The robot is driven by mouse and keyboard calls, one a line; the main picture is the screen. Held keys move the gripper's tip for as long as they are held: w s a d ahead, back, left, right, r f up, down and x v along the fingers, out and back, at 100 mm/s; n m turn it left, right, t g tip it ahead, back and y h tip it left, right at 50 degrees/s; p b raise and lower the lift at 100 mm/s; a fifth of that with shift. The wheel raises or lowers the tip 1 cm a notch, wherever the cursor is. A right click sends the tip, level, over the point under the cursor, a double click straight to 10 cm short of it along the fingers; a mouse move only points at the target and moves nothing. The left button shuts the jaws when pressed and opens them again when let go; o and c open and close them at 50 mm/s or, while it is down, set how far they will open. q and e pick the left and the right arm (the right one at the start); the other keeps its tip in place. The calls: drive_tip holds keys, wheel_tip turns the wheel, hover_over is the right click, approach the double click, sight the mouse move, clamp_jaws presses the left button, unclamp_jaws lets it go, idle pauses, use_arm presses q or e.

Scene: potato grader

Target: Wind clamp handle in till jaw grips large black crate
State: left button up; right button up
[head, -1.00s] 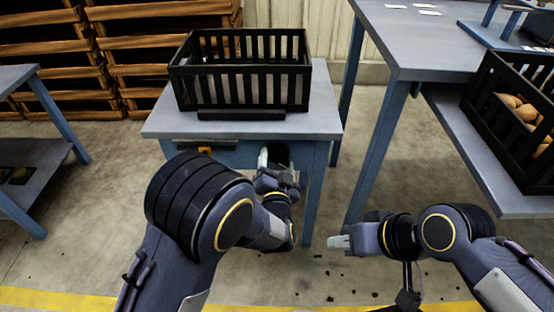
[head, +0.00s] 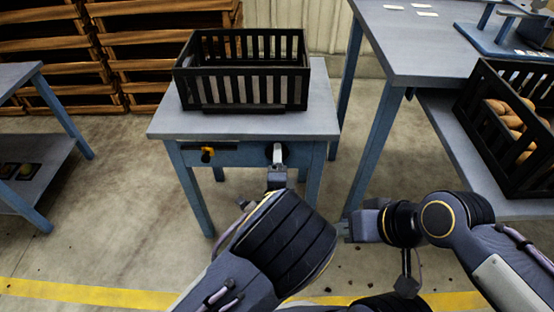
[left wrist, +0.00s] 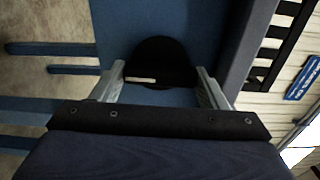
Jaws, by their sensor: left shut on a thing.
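The large black slatted crate (head: 245,85) stands on the small blue-grey table (head: 325,118). A dark bar shows low along the crate's front, but I cannot tell whether it touches the crate. The clamp handle, a round black part (left wrist: 160,58) on the table's front, shows between my left fingers in the left wrist view. My left gripper (head: 278,158) is shut on it, its fingers (left wrist: 160,78) on either side. My own left arm hides part of the floor below. My right gripper (head: 343,230) hangs to the right of the table, away from it; its finger gap is unclear.
A yellow and black fitting (head: 207,153) sits on the table's front, left of the handle. A larger table (head: 425,55) with a lower shelf and a black crate of potatoes (head: 480,135) stands right. Another table (head: 20,80) stands left. Pallets are stacked behind.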

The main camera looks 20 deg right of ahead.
use_arm(q)
drive_tip(key=shift+m+p, duration=0.4)
drive_tip(key=shift+m, duration=1.8)
drive_tip(key=shift+f, duration=0.1)
drive_tip(key=o, duration=1)
drive_tip(key=shift+c, duration=0.2)
drive_tip(key=shift+s, duration=0.1)
drive_tip(key=p+v, duration=0.1)
drive_tip(key=v, duration=0.6)
drive_tip(key=shift+s+p, duration=0.3)
drive_tip(key=shift+s, duration=0.05)
drive_tip(key=shift+w+a, duration=0.1)
drive_tip(key=shift+a, duration=0.15)
